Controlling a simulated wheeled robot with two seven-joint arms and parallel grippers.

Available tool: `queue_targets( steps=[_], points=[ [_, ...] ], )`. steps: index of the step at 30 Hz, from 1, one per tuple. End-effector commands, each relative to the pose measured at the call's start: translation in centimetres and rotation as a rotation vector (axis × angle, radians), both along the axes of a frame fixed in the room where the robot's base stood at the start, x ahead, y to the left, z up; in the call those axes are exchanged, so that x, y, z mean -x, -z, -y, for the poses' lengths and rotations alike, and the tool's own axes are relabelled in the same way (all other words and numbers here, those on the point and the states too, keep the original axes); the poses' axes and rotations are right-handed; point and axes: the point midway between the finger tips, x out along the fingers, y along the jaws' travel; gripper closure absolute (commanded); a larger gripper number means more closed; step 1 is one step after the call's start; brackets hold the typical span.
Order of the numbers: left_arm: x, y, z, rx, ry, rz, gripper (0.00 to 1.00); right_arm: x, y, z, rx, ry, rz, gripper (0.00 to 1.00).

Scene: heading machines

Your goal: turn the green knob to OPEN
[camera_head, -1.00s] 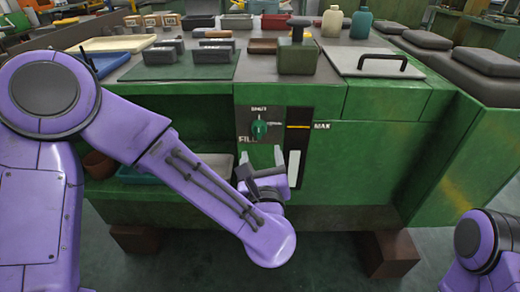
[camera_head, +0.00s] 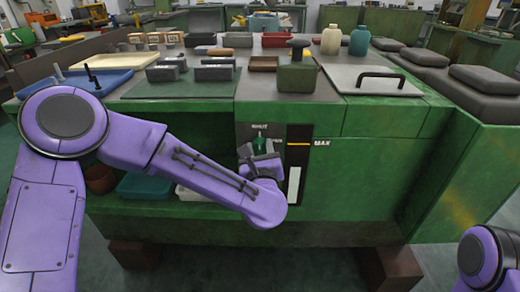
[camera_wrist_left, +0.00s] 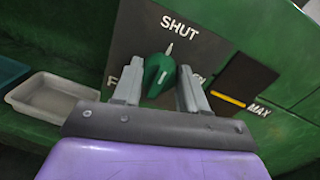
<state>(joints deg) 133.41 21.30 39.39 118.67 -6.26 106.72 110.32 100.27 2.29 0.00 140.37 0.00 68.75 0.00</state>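The green knob (camera_wrist_left: 158,72) sits on a dark plate (camera_wrist_left: 205,48) on the front of the green machine. Its pointer is up toward the SHUT label, tilted slightly right in the left wrist view. In the head view the knob (camera_head: 260,143) shows just above my left gripper (camera_head: 260,160). In the left wrist view my left gripper (camera_wrist_left: 158,88) is open, with one finger on each side of the knob. Whether the fingers touch it I cannot tell. The lettering at the plate's sides is partly hidden by the fingers. My right gripper is out of view.
Right of the plate is a dark gauge strip (camera_head: 299,134) with a yellow line marked MAX. A shelf below the worktop holds a teal tray (camera_head: 143,186) and a pale tray (camera_wrist_left: 50,99). A green block with a dark knob (camera_head: 297,76) stands on the worktop.

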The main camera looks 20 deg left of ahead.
Motion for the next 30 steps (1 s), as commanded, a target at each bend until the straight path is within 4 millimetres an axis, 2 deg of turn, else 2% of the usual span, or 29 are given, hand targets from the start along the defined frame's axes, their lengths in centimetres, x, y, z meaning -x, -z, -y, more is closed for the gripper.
queue_targets(
  steps=[14,30],
  points=[
    [0.02,0.06,0.04,-0.078,0.0,-0.022,0.88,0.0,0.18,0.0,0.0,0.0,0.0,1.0],
    [-0.03,0.1,0.2,-0.526,0.0,-0.151,0.88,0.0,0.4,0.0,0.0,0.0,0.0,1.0]
  ],
)
